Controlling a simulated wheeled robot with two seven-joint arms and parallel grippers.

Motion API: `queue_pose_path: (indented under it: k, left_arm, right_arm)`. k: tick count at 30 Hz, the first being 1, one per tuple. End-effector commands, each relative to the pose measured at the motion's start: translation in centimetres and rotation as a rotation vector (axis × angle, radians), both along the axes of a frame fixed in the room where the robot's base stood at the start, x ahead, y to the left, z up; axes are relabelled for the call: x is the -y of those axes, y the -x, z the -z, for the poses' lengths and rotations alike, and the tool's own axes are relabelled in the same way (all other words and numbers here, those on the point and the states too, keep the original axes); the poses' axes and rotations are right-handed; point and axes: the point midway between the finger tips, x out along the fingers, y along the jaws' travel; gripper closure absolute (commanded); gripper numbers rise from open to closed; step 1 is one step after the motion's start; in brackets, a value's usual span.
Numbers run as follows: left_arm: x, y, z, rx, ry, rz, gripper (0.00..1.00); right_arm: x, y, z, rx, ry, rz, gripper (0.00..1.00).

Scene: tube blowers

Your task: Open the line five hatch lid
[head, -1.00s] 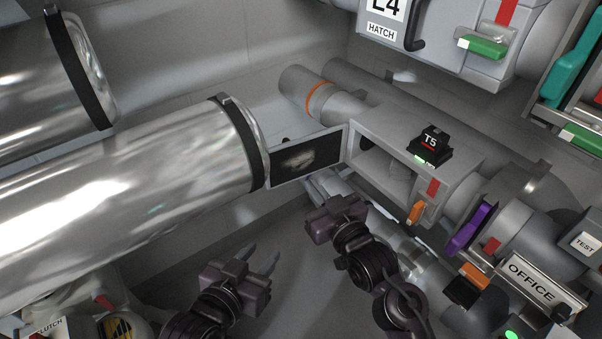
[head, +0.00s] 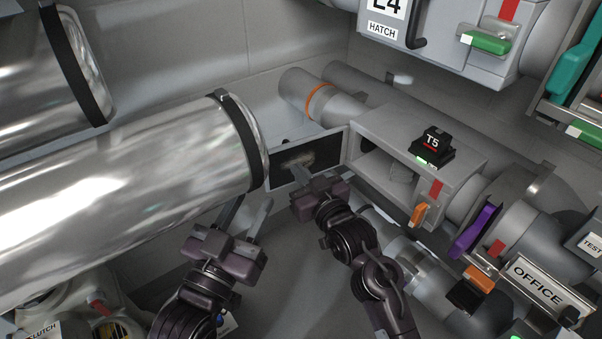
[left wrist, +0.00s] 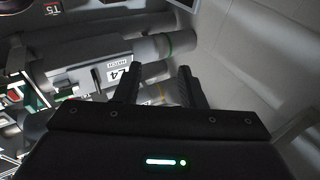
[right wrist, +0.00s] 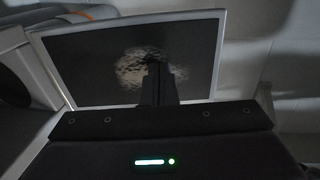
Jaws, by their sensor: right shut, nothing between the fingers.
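The line five hatch box (head: 388,128) is grey, carries a black T5 block (head: 433,148), and has an open front with a dim interior. Its lid (head: 329,149) stands swung out to the left of the opening, with its dark inner face and worn pale patch (right wrist: 133,66) toward me. My right gripper (head: 300,170) is shut and empty, its fingertips in front of the lid's inner face; I cannot tell whether they touch. In the right wrist view the lid (right wrist: 85,65) fills the upper middle. My left gripper (head: 246,214) is open and empty, below and left of the lid.
A large shiny duct (head: 120,200) fills the left, its end close to the lid's free edge. The L4 hatch box (head: 440,50) is above right. An orange latch (head: 421,214), purple lever (head: 470,232) and OFFICE sign (head: 538,284) are at right.

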Motion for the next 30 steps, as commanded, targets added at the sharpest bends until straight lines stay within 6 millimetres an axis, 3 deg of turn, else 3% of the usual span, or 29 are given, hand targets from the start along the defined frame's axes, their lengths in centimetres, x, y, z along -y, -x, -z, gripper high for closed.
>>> queue_pose_path:
  k: [5, 14, 21, 25, 30]
  left_arm:
    - [0.0, 0.0, 0.2, -0.015, -0.007, 0.000, 0.64]
    - [0.4, 0.9, 8.0, -0.347, -0.141, 0.016, 0.64]
    - [-0.1, 3.7, 14.6, -0.639, -0.260, 0.036, 0.64]
    - [-0.4, 5.3, 17.1, -0.761, -0.310, 0.046, 0.64]
    - [-0.7, 6.5, 18.7, -0.838, -0.344, 0.053, 0.64]
  right_arm:
    - [-0.1, -0.1, 0.0, 0.000, 0.000, 0.000, 1.00]
    - [-0.9, -1.2, -0.2, 0.000, 0.000, -0.001, 1.00]
    - [-1.6, -2.4, -0.2, 0.001, 0.000, -0.001, 1.00]
    - [-1.9, -2.9, -0.1, 0.000, 0.000, 0.000, 1.00]
    - [-2.1, -3.2, 0.0, 0.000, 0.000, 0.000, 1.00]
